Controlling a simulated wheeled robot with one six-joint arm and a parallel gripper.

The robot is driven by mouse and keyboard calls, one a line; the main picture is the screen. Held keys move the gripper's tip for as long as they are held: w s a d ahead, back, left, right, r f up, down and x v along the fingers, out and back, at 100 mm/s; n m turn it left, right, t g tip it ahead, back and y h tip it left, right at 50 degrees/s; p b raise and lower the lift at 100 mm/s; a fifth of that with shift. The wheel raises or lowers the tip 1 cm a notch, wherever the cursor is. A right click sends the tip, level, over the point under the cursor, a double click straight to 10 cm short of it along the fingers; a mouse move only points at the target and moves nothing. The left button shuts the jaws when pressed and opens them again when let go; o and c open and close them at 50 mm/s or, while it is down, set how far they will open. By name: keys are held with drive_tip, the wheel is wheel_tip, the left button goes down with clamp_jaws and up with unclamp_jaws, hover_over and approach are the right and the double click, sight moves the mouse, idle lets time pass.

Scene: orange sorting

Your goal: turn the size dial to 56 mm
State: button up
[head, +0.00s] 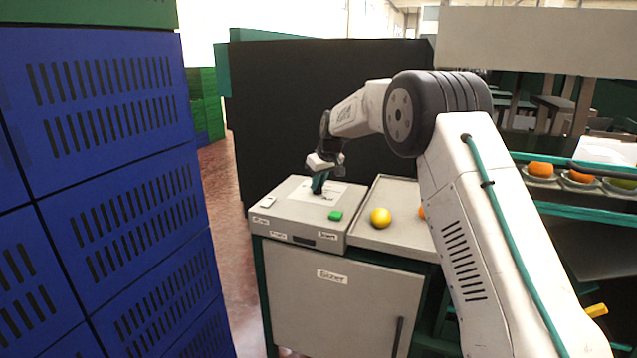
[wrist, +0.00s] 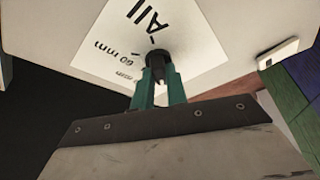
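The size dial is a small black knob (wrist: 157,57) on a white printed sheet (wrist: 110,45), seen in the wrist view. "All" and "60 mm" are readable on the sheet; another mm mark is partly cut off by my finger. My gripper (wrist: 159,76) has its two teal fingers on either side of the knob, seemingly closed on it. Which mark the knob points at is hard to tell. In the head view my gripper (head: 319,184) points down at the sheet (head: 318,196) on top of the grey sizer box (head: 290,212), and hides the knob.
A green button (head: 335,215) and a white switch (head: 268,202) are on the box top. Blue crates (head: 110,190) stand close on the left.

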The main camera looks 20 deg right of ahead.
clamp_jaws()
drive_tip(key=m+h, duration=0.1)
drive_tip(key=m, duration=0.1)
drive_tip(key=m+h, duration=0.1)
drive_tip(key=m, duration=0.2)
drive_tip(key=shift+a+t, duration=0.2)
drive_tip(key=shift+t, duration=0.1)
drive_tip(key=m+h, duration=0.1)
drive_tip(key=m, duration=0.2)
drive_tip(key=m+h, duration=0.1)
drive_tip(key=m, duration=0.2)
drive_tip(key=shift+a+m+g, duration=0.1)
drive_tip(key=shift+m+g, duration=0.3)
drive_tip(key=shift+h, duration=0.3)
drive_tip(key=o, duration=0.6)
unclamp_jaws()
